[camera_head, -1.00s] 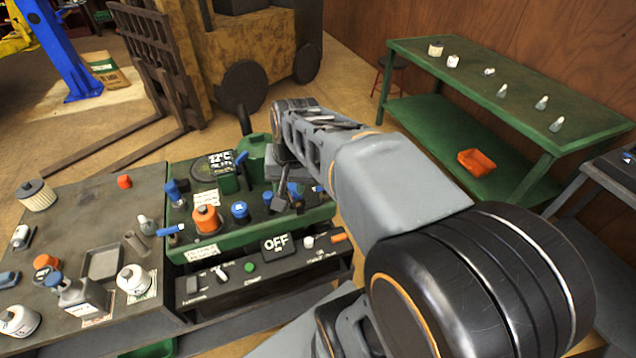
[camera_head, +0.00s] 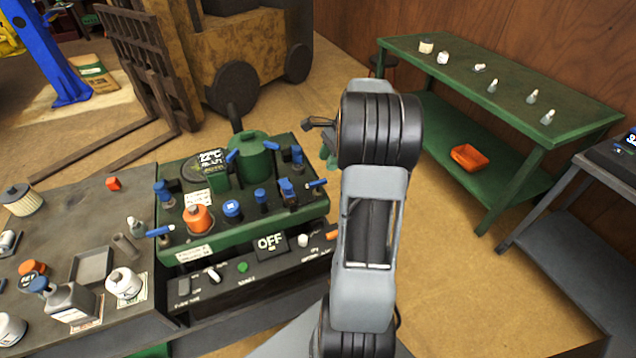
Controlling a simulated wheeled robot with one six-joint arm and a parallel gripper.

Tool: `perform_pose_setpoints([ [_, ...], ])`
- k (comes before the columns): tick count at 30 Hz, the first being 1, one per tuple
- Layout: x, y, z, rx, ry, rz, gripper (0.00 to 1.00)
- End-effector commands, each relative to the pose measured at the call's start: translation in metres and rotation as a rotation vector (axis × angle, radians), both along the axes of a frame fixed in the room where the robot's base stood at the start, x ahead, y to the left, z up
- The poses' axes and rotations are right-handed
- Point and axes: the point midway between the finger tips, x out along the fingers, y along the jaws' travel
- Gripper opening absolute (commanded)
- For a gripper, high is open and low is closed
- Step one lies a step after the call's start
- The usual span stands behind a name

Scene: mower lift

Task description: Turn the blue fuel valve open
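The green machine panel (camera_head: 215,240) stands left of centre in the head view. It carries several blue valve-like parts: one at its left edge (camera_head: 162,192) with a blue lever (camera_head: 160,231), and one at its right (camera_head: 287,188) with a blue lever (camera_head: 317,183). Another blue-topped post (camera_head: 297,154) stands behind. I cannot tell which is the fuel valve; no readable label marks it. My gripper (camera_head: 318,123) shows only as a small dark piece left of my wrist, apart from the panel. The wrist hides the rest, so its opening is unclear.
A grey table (camera_head: 90,225) with bottles stands left. A green bench (camera_head: 505,85) stands right, with open floor between.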

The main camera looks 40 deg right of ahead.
Motion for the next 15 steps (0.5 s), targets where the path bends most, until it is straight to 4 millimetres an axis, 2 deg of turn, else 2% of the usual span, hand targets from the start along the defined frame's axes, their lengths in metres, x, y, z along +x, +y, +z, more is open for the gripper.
perform_pose_setpoints([
  [6, 0.004, 0.017, -0.039, 0.001, 0.002, 0.002, 0.39],
  [15, 0.007, 0.030, -0.074, -0.001, 0.001, 0.004, 0.39],
])
